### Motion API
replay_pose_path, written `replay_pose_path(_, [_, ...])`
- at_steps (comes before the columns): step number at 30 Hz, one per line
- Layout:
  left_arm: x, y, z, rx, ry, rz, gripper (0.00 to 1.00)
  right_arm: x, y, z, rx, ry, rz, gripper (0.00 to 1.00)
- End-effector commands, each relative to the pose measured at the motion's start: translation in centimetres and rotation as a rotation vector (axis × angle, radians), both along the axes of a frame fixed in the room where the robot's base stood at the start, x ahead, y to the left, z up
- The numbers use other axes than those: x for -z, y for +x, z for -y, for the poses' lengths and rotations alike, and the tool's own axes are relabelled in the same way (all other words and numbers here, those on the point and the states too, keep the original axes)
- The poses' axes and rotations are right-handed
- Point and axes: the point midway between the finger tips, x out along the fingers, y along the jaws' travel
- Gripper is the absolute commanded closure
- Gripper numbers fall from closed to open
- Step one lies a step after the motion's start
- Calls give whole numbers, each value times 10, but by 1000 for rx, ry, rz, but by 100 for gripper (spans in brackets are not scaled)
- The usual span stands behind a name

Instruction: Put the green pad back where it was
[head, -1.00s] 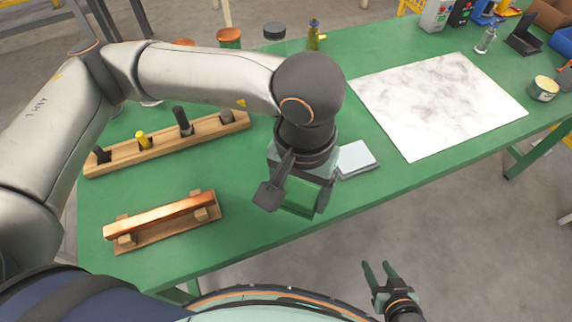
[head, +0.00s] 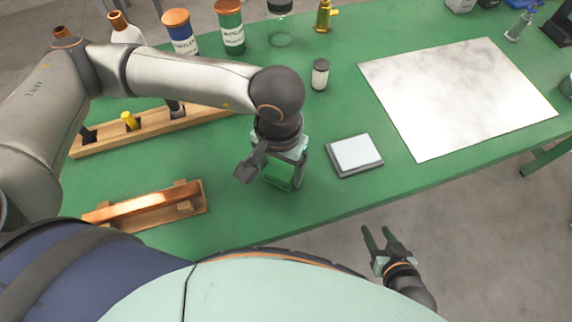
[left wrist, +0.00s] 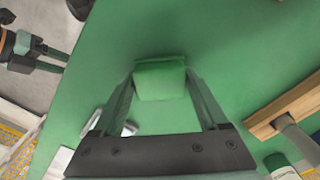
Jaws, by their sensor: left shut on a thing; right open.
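The green pad (head: 279,175) is a small block, close in colour to the bench top. My left gripper (head: 272,176) is shut on it over the bench, left of a small white-topped square. In the left wrist view the pad (left wrist: 160,80) sits between the two fingertips, with bench green all around it. I cannot tell whether the pad touches the bench. My right gripper (head: 381,241) is open and empty, beyond the bench's front edge over the floor.
A grey square with a white top (head: 355,154) lies right of the pad. A marble sheet (head: 455,95) covers the right side. A copper bar on a wooden stand (head: 145,207) and a wooden tool rack (head: 150,132) are left. Jars (head: 230,28) stand behind. Bench between them is bare.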

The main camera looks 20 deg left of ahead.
Motion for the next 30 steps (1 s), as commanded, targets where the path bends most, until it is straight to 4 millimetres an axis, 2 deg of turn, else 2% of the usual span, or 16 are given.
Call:
replay_pose_path(9, [2, 0, -1, 2, 0, 1, 76, 2, -2, 0, -2, -2, -6, 50])
replay_pose_path(14, [7, 0, -1, 1, 0, 1, 76, 10, -3, -1, -4, -1, -10, 50])
replay_pose_path(15, [6, 0, -1, 1, 0, 1, 21, 9, -3, -2, -6, 0, -12, 50])
replay_pose_path(21, [5, 0, -1, 1, 0, 1, 0, 8, -4, -4, -10, 4, -13, 50])
replay_pose_path(30, [3, 0, -1, 1, 1, 1, 0, 3, -3, -4, -9, 3, -9, 50])
